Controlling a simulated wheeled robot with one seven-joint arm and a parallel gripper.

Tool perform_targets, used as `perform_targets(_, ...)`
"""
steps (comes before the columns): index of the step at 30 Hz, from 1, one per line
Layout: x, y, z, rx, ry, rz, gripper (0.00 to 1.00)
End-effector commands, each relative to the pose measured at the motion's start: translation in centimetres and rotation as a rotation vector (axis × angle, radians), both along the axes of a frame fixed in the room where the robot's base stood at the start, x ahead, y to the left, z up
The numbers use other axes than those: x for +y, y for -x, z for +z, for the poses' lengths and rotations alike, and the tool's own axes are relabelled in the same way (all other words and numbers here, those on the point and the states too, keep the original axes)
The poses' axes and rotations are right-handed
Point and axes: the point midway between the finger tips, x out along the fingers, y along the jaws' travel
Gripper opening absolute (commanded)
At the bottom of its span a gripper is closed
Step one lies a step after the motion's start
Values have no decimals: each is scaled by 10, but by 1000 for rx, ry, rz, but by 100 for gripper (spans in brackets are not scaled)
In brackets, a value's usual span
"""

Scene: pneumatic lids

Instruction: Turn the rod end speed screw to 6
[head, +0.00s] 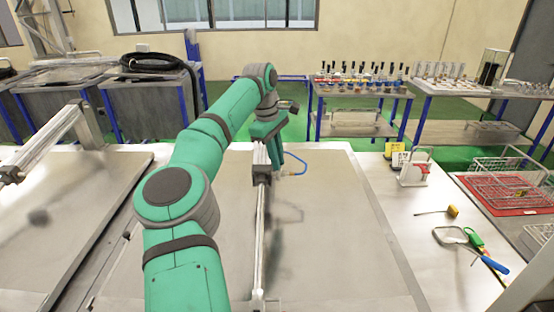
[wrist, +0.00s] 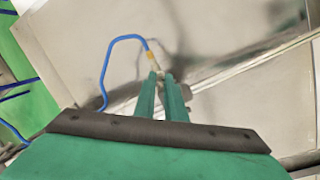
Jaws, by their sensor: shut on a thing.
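My green gripper (wrist: 162,92) reaches down to the rod end of a pneumatic cylinder (head: 261,215) that lies along the metal lid. In the wrist view its two fingers are close together, shut on a small fitting, the speed screw (wrist: 155,69), just beyond the fingertips. A blue air hose (wrist: 105,70) runs from that fitting, and it also shows in the head view (head: 300,160). The fingers hide most of the screw, and no number or scale on it can be read. In the head view my arm covers part of the lid.
A second cylinder (head: 45,140) stands over the left lid. On the right of the bench are a yellow tag (head: 398,158), a small white rack (head: 412,176), a yellow-handled tool (head: 452,211) and a blue-handled tool (head: 495,265). The lid right of the cylinder is clear.

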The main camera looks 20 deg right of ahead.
Motion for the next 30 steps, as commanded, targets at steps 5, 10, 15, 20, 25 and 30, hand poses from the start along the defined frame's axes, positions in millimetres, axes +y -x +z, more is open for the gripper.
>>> perform_targets(5, -1, 0, 0, -5, -18, -92, 0)
perform_targets(10, -1, -1, 0, -8, -27, -147, 0)
perform_targets(15, -1, -1, 0, -10, -31, -172, 0)
perform_targets(20, -1, -1, 0, -10, -33, -177, 0)
perform_targets(25, -1, -1, 0, -10, -32, -177, 0)
perform_targets(30, -1, -1, 0, -10, -32, -176, 18)
